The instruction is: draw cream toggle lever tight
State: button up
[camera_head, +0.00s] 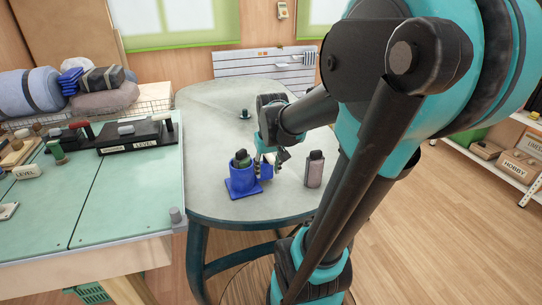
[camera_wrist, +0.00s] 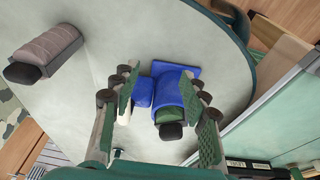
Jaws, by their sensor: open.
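A blue fixture (camera_head: 241,184) with a flat base stands on the grey-green table. Its cup holds a green object with a black top (camera_head: 241,156), also seen in the wrist view (camera_wrist: 171,124). A smaller blue block (camera_wrist: 144,92) sits beside the cup. A small cream piece, apparently the toggle lever (camera_wrist: 125,113), shows by that block, close to the left finger and partly hidden. My gripper (camera_wrist: 161,84) is open, with its green-padded fingers on either side of the fixture. In the head view my gripper (camera_head: 271,158) is at the fixture's right side. Contact with the lever cannot be told.
A grey-mauve bottle-like object with a dark end (camera_head: 314,169) stands to the right of the fixture. A small dark knob (camera_head: 244,114) is farther back. A green-topped bench (camera_head: 110,210) with a black labelled rack (camera_head: 138,138) adjoins at left. The table's back left is clear.

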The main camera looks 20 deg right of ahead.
aim_at(272, 157)
jog(key=w+d+r+g, duration=0.1)
jog(key=w+d+r, duration=0.1)
jog(key=w+r, duration=0.45)
jog(key=w+d+r+g, duration=0.25)
jog(key=w+r, duration=0.25)
jog(key=r, duration=0.3)
jog(key=shift+t, duration=0.45)
jog(key=f, duration=1.7)
jog(key=shift+s+d+f, duration=0.2)
jog(key=shift+s, duration=0.1)
jog(key=shift+c, duration=0.4)
grip_shut()
